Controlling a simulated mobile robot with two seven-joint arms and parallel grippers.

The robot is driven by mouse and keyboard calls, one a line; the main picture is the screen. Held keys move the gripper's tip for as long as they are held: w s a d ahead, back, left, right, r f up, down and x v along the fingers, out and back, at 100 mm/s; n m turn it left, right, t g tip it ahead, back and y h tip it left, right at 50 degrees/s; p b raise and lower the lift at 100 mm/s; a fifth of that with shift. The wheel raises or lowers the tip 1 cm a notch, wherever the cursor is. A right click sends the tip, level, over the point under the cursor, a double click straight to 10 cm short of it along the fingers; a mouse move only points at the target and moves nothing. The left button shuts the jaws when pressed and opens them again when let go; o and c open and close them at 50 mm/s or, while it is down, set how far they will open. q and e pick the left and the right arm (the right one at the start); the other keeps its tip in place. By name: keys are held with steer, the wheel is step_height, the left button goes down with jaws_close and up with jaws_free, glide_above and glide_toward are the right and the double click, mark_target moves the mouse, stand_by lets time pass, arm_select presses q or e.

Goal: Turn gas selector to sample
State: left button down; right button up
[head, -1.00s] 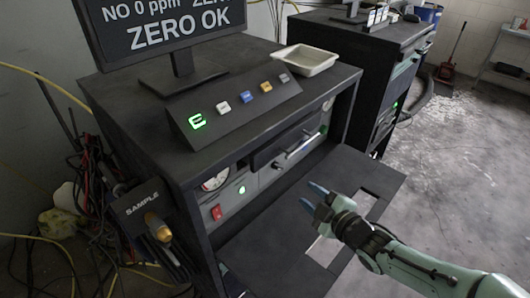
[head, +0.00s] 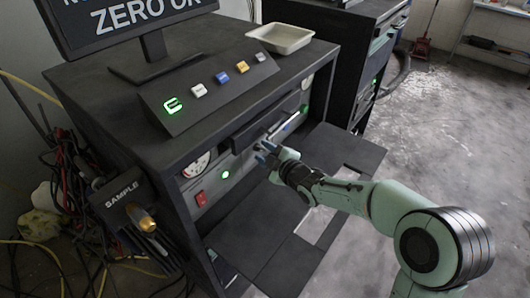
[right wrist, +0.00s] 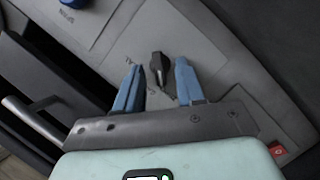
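A small black pointer knob (right wrist: 157,68), which looks like the gas selector, sits on the grey front panel (right wrist: 185,35) in the right wrist view. Its markings are too small to read. My right gripper (right wrist: 157,75) has its two blue fingers apart, one on each side of the knob, with a visible gap on both sides. In the head view my right gripper (head: 264,152) is at the cabinet's front panel, and it hides the knob there. My left gripper is not in view.
A lower shelf (head: 335,150) juts out below the panel. A SAMPLE holder (head: 125,195) with a brass-tipped probe hangs at the left.

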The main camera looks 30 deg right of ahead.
steer(key=shift+w, duration=0.25)
jaws_close()
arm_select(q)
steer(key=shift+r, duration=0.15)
